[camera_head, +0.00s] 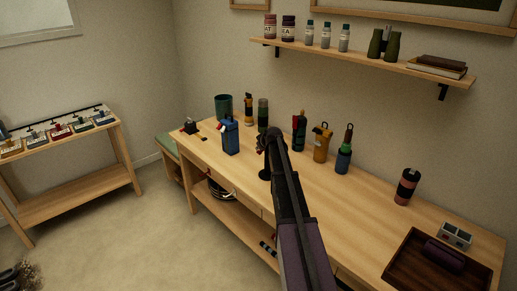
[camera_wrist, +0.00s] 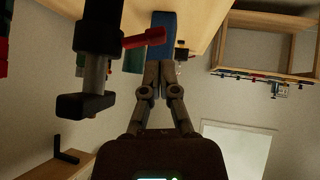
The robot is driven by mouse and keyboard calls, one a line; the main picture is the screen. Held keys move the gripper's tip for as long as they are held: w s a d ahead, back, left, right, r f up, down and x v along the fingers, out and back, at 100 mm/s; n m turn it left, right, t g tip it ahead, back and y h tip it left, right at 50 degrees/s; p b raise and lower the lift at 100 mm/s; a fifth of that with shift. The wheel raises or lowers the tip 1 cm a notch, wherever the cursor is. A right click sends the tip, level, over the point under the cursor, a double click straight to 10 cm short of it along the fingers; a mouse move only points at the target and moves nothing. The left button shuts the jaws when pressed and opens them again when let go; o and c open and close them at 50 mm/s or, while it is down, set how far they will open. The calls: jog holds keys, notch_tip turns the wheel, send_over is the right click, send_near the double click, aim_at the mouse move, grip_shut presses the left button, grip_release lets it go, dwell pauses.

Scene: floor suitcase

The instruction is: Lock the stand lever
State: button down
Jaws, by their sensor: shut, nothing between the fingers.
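In the wrist view, which looks upside down, a dark stand (camera_wrist: 97,38) with a grey post fills the left. A red lever (camera_wrist: 143,39) sticks out from its dark clamp toward the right. My gripper (camera_wrist: 157,70) is shut and empty, with its fingertips close beside the lever's free end. I cannot tell whether they touch it. In the head view my dark arm reaches over the workbench and hides most of the stand; a round black base (camera_head: 264,175) shows below. The lever cannot be made out there.
A blue device (camera_head: 230,137) stands left of my arm and shows behind my fingertips in the wrist view (camera_wrist: 161,22). Several upright tools, including a yellow one (camera_head: 321,144), stand along the back of the workbench (camera_head: 345,205). A dark tray (camera_head: 402,273) lies front right. The bench middle is clear.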

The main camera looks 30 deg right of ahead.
jog(key=shift+d+r+p, duration=0.1)
jog(key=shift+r+p, duration=0.2)
jog(key=shift+r, duration=0.15)
jog(key=shift+r, duration=0.15)
jog(key=w+a+r+p+v, duration=0.1)
jog(key=a+p+v, duration=0.1)
jog(key=p+v, duration=0.8)
notch_tip(320, 180, up, 2)
jog(key=shift+s+a+r, duration=0.1)
jog(key=shift+s+a, duration=0.05)
jog(key=shift+s, duration=0.55)
dwell(0.5)
jog(key=s+a+f+g+y, duration=0.1)
jog(key=s+a+f+g, duration=0.1)
jog(key=s+a, duration=0.5)
jog(key=s+a+f+g, duration=0.2)
jog(key=s+a, duration=0.3)
jog(key=a, duration=0.5)
jog(key=s+a+f+m+g, duration=0.1)
jog(key=s+a+g, duration=0.1)
jog(key=s+a, duration=0.3)
jog(key=s+a+m+g, duration=0.1)
jog(key=s+a+g, duration=0.2)
jog(key=s, duration=1.1)
jog(key=a, duration=0.3)
jog(key=shift+s+a+f+m+h, duration=0.25)
jog(key=shift+s+f+m+h, duration=0.05)
jog(key=shift+f+h, duration=0.1)
jog(key=shift+w+r, duration=0.1)
